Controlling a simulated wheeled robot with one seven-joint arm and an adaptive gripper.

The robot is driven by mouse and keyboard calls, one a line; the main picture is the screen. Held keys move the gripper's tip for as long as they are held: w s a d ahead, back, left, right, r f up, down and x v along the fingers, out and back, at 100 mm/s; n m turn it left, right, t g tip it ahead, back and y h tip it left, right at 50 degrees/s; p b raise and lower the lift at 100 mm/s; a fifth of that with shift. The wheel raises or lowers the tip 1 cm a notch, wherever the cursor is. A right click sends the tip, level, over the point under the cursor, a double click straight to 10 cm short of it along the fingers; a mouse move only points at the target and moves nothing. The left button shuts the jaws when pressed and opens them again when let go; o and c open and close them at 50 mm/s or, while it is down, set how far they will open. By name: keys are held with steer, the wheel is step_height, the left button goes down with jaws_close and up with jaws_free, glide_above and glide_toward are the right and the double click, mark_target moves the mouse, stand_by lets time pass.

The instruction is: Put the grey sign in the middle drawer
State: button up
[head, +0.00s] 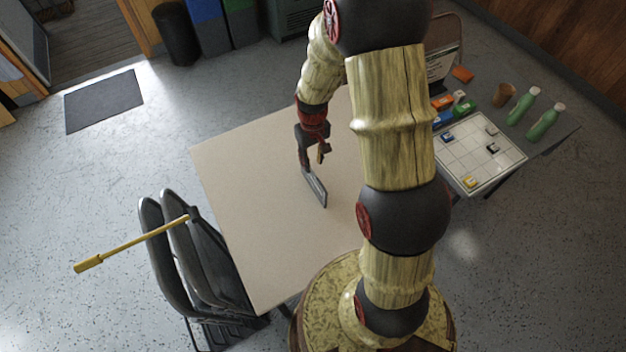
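The grey sign (316,189) is a small flat plate with a darker edge, on or just above the beige table (243,210), near its middle. My gripper (313,163) is over the sign's far end, pointing down. Its two fingers look spread apart, the left one meeting or overlapping the sign's far end in the picture. I cannot tell whether they touch it. The middle drawer cannot be made out. A dark grey-green cabinet (291,18) stands at the top edge, cut off by the frame.
Folded chairs (190,255) and a yellow-handled pole (130,243) are left of the table. A side table at right holds a white gridded board (479,152), green bottles (543,121) and small blocks. Bins (209,22) stand at the back.

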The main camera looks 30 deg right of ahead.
mark_target(313, 172)
step_height(313, 172, down, 8)
steer(key=shift+r+b, duration=0.1)
steer(key=shift+b, duration=0.7)
steer(key=c, duration=0.3)
steer(key=c, duration=0.4)
steer(key=shift+r, duration=0.1)
jaws_close()
